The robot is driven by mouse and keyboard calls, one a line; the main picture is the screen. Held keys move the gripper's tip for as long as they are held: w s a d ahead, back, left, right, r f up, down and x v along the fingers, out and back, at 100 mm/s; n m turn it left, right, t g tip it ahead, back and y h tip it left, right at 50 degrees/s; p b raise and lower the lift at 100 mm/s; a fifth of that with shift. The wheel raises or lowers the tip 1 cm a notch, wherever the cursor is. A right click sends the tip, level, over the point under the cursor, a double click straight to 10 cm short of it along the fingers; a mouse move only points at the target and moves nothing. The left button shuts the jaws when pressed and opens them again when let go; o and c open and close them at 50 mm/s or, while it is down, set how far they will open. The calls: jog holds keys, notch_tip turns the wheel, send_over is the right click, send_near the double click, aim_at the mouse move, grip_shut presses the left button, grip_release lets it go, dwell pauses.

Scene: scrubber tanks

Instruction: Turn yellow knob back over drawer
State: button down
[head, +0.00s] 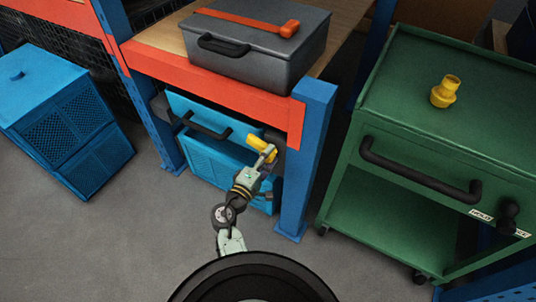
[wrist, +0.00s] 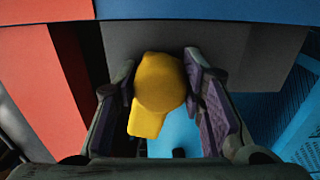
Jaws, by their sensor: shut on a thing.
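The yellow knob (head: 258,143) is at the right end of the blue drawer (head: 190,104), under the orange shelf beam. In the wrist view the knob (wrist: 158,82) sits between the two purple-padded fingers, with its pointed part toward lower left. My gripper (head: 267,155) reaches up to the knob from the front and is shut on it; in the wrist view the fingers (wrist: 160,88) flank it on both sides. The drawer has a black handle (head: 206,128) left of the knob. The knob's base is mostly hidden.
A blue rack post (head: 306,160) stands close to the right of my gripper. A grey case (head: 258,45) with an orange-red tool (head: 250,22) is on the shelf. A green cart (head: 400,90) bearing a yellow fitting (head: 444,92) is at right, a blue crate (head: 65,120) at left.

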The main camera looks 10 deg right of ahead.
jog(key=shift+w+r+n+p, duration=0.15)
jog(key=shift+n+p, duration=0.25)
jog(key=shift+n, duration=0.5)
jog(key=c, duration=1)
grip_release()
jog(key=shift+c, duration=0.2)
